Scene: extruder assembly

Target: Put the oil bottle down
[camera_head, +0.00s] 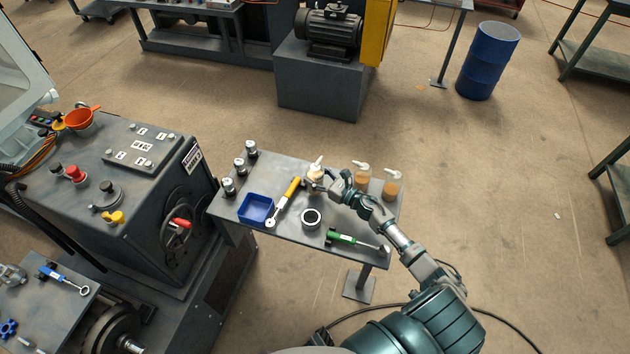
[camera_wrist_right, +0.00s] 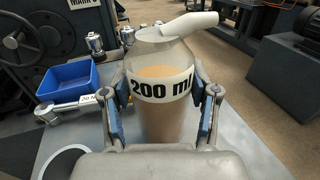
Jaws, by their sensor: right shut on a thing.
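The oil bottle (camera_wrist_right: 165,85) is clear with a white spout, a "200 ml" label and brown oil inside. It stands upright between the fingers of my right gripper (camera_wrist_right: 164,110), which is shut on it. In the head view the bottle (camera_head: 316,174) is at the back middle of the small grey table (camera_head: 290,228), partly hidden by my right gripper (camera_head: 318,184). I cannot tell whether its base touches the table. Two similar bottles (camera_head: 362,175) (camera_head: 391,184) stand at the table's right. My left gripper is not in view.
A blue tray (camera_head: 256,209), a yellow-handled tool (camera_head: 291,189), a metal ring (camera_head: 311,218) and a green-handled tool (camera_head: 343,238) lie on the table. Several small metal fittings (camera_head: 239,167) stand along its left edge. The machine cabinet (camera_head: 125,180) stands close at left.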

